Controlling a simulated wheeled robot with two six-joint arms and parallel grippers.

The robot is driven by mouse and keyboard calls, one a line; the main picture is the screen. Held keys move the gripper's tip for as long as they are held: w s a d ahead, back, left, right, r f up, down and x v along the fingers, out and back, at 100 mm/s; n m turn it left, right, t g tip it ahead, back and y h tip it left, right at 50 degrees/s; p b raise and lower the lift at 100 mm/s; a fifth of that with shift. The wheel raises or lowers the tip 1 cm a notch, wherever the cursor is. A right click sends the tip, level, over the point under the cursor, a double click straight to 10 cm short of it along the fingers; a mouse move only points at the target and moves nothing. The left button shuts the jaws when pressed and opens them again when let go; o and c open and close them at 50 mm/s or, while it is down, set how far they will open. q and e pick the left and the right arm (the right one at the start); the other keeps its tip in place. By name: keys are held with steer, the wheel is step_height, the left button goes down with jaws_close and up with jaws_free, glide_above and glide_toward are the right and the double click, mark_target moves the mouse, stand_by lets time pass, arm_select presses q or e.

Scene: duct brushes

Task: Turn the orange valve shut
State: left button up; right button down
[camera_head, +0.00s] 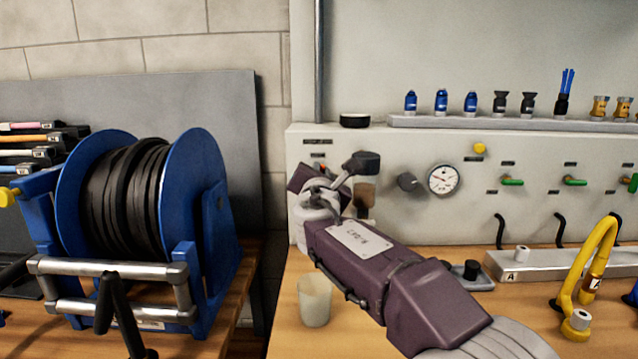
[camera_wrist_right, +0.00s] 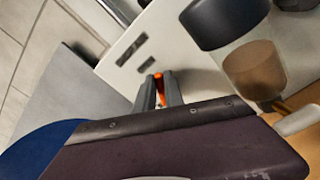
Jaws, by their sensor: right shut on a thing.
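The orange valve (camera_wrist_right: 158,76) shows in the right wrist view as a small orange piece between the two grey fingers of my right gripper (camera_wrist_right: 159,92). My right gripper is shut on it, against the pale panel. In the head view my right arm reaches in from the lower right to the panel's left end. Only a speck of orange (camera_head: 322,167) shows there beside the dark gripper; the wrist hides most of the valve. The handle's exact angle cannot be told. My left gripper is not in view.
A dark-topped unit with a brown bowl (camera_head: 365,197) stands close right of the gripper; it also fills the wrist view's upper right (camera_wrist_right: 255,70). A gauge (camera_head: 443,179) and green valves (camera_head: 512,182) are farther right. A cup (camera_head: 315,300) stands below; a blue hose reel (camera_head: 205,190) is left.

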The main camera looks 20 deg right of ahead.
steer(key=m+b, duration=0.2)
steer(key=m, duration=0.2)
steer(key=f+m+b, duration=0.1)
steer(key=m+b, duration=0.2)
steer(key=m, duration=0.1)
steer(key=m+b, duration=0.2)
steer(key=m, duration=0.1)
steer(key=shift+s+d+f+m, duration=0.1)
steer(key=shift+d+f+m, duration=0.1)
steer(key=shift+d+m, duration=0.2)
steer(key=shift+b, duration=0.3)
steer(key=c, duration=1.5)
jaws_free()
steer(key=shift+o, duration=0.2)
steer(key=shift+a, duration=0.1)
